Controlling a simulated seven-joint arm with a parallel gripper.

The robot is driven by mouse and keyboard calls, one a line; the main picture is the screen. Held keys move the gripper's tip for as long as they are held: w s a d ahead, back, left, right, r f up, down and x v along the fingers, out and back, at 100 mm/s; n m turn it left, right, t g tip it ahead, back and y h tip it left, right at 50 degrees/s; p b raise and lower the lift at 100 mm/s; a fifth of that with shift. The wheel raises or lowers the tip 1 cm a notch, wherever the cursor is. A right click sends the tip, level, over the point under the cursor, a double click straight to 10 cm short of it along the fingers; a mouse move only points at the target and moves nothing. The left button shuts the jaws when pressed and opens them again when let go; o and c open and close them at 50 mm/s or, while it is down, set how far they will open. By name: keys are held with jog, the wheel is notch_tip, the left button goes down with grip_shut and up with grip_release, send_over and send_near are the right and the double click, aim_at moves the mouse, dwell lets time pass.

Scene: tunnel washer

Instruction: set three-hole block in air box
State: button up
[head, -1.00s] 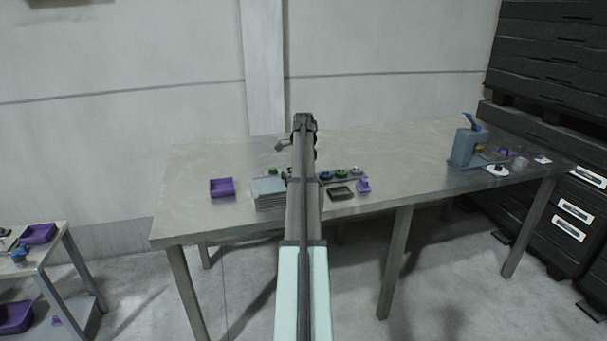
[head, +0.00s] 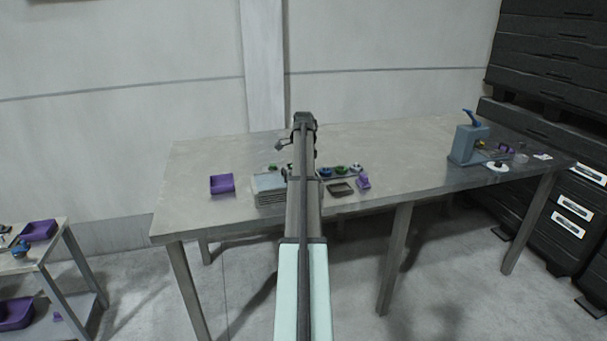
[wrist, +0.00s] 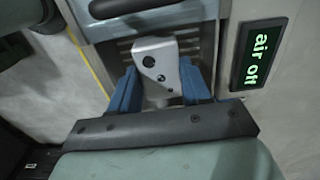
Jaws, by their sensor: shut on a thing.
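The three-hole block (wrist: 157,62) is pale grey with dark round holes in its face. My gripper (wrist: 160,88) is shut on it, with a blue finger on each side. In the wrist view the block is in front of a blue-grey slatted opening (wrist: 124,50), which looks like the air box. I cannot tell whether the block touches it. In the head view a grey slatted box (head: 268,190) on the table may be the air box; my arm covers its right side. My gripper and the block are hidden there behind my arm.
A display (wrist: 262,52) beside the opening reads "air off". On the steel table (head: 400,150) are a purple tray (head: 222,184), a dark tray (head: 341,189), a purple part (head: 363,181) and a blue-grey lever device (head: 468,143). The table between the dark tray and lever device is mostly clear.

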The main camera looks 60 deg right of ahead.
jog(key=shift+f, duration=0.95)
dwell(0.5)
jog(key=o, duration=1.3)
jog(key=shift+o, duration=0.7)
jog(key=o, duration=0.3)
jog(key=shift+r, duration=3.75)
